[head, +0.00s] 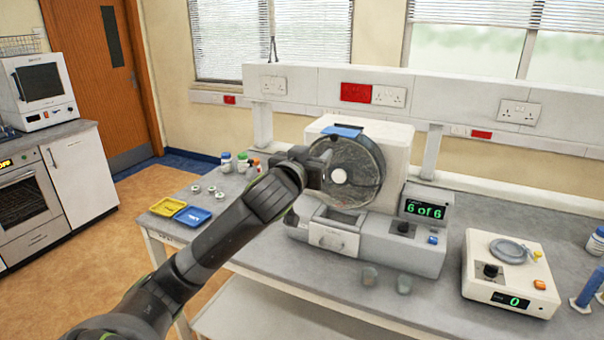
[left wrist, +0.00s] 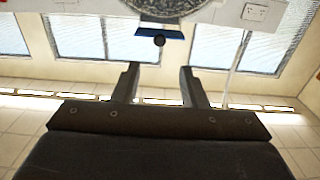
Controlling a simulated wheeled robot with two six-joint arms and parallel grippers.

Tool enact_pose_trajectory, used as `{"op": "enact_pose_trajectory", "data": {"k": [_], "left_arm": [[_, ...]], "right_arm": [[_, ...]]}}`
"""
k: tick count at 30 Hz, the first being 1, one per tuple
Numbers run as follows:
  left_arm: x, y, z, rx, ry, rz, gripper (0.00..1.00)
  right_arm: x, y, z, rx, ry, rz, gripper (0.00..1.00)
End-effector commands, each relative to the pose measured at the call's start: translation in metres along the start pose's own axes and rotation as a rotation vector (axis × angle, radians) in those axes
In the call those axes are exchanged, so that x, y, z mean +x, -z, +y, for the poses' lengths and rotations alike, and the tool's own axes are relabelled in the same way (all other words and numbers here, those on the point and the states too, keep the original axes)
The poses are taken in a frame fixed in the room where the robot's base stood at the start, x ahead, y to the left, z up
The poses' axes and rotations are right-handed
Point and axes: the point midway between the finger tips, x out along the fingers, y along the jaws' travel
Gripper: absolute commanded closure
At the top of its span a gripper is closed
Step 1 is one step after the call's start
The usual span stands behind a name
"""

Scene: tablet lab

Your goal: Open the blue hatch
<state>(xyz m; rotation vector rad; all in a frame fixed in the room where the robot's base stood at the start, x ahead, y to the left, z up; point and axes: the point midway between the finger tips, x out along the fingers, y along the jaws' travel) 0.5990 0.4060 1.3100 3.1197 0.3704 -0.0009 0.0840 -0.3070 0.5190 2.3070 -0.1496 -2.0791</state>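The blue hatch (head: 343,131) is a small flat blue flap at the top of the round, clear-fronted drum (head: 362,178) of the white and grey machine. In the left wrist view the blue hatch (left wrist: 146,32) shows as a blue strip with a dark round knob (left wrist: 159,40) on it. It looks shut, though its edges are too small to be sure. My left gripper (head: 322,166) is in front of the drum's left side, below the hatch. In the left wrist view its fingers (left wrist: 158,70) are apart with nothing between them, and the knob lies beyond the tips. My right gripper is out of view.
A drawer-like tray (head: 333,240) sticks out below the drum. A white instrument (head: 510,272) stands to the right. Yellow (head: 168,206) and blue trays (head: 192,216) and several small bottles are on the left of the bench.

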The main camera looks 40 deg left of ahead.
Motion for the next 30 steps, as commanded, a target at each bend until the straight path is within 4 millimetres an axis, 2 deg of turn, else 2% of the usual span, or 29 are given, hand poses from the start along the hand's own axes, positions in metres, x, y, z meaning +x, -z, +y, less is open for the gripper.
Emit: {"op": "enact_pose_trajectory", "data": {"k": [6,12,30], "left_arm": [[-0.037,-0.002,0.0,0.005,-0.001,0.001,0.61],[-0.057,-0.001,0.0,0.002,0.0,0.0,0.61],[-0.062,0.0,0.0,-0.001,0.0,-0.001,0.61]], "right_arm": [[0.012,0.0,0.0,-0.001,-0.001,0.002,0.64],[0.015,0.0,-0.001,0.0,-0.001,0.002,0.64],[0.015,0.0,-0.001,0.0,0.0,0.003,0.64]]}}
